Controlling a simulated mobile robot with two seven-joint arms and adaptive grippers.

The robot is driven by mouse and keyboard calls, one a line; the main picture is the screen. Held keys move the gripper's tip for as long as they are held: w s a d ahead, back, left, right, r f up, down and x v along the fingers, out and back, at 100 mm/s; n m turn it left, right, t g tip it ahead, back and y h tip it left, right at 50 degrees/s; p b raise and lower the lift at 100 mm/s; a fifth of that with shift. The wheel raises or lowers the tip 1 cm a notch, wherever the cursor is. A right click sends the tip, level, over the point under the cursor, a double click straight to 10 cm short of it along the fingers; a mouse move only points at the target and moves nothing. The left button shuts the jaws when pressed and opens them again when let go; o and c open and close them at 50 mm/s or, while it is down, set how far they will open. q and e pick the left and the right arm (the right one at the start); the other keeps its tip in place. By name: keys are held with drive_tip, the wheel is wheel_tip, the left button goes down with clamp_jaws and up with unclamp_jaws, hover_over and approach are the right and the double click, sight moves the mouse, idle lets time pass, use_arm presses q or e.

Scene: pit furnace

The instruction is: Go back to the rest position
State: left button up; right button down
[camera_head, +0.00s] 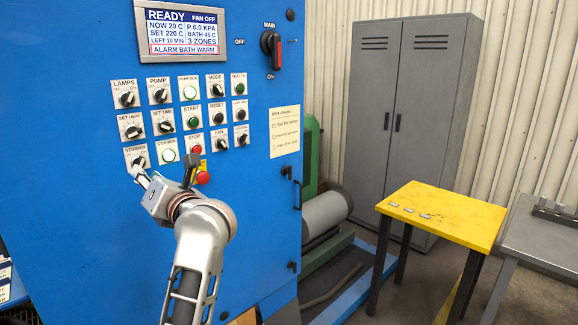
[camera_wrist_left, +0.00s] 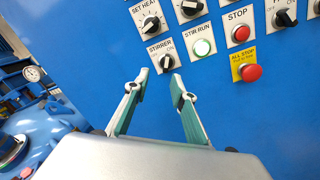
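My left gripper (camera_head: 138,172) is at the lower left of the blue control panel (camera_head: 255,200), just below the STIRRER knob (camera_head: 139,160). In the left wrist view my left gripper (camera_wrist_left: 160,77) has its two fingers apart with nothing between them. The STIRRER knob (camera_wrist_left: 168,61) shows just beyond the fingertips; I cannot tell whether they touch it. The STIR RUN lamp (camera_wrist_left: 202,47) is to its right and looks pale green-white. The display (camera_head: 181,30) reads READY, FAN OFF and ALARM BATH WARM. My right gripper is not in view.
A red ALL STOP button (camera_head: 203,178) and red STOP button (camera_head: 196,150) are close to the left arm. A handle (camera_head: 297,195) sticks out at the panel's right. A yellow table (camera_head: 445,215) and a grey cabinet (camera_head: 400,120) stand to the right. Blue machinery (camera_wrist_left: 45,135) is at lower left.

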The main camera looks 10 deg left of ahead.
use_arm(q)
drive_tip(key=s+d+f+m+t+h, duration=0.3)
drive_tip(key=d+f+m+h, duration=0.2)
drive_tip(key=f+m, duration=0.6)
drive_tip(key=s+d+f+m+t+h, duration=0.3)
drive_tip(key=d+f+m+h, duration=0.3)
drive_tip(key=f+m, duration=0.45)
drive_tip(key=s+d+f+m+t+h, duration=0.3)
drive_tip(key=d+f+m+h, duration=0.35)
drive_tip(key=m, duration=0.75)
drive_tip(key=s+f+m+g, duration=0.2)
drive_tip(key=s+f, duration=0.4)
drive_tip(key=f, duration=0.3)
drive_tip(key=s+a+f+m+g, duration=0.1)
drive_tip(key=s+f+m+g, duration=0.2)
drive_tip(key=s+f, duration=0.4)
drive_tip(key=s+a+f+m+g, duration=0.1)
drive_tip(key=s+f+m+g, duration=0.2)
drive_tip(key=f, duration=1)
drive_tip(key=s+g+y, duration=0.1)
drive_tip(key=s+g, duration=0.1)
drive_tip(key=s, duration=0.2)
drive_tip(key=shift+a+f, duration=0.15)
drive_tip(key=shift+f, duration=0.05)
drive_tip(key=shift+s, duration=0.15)
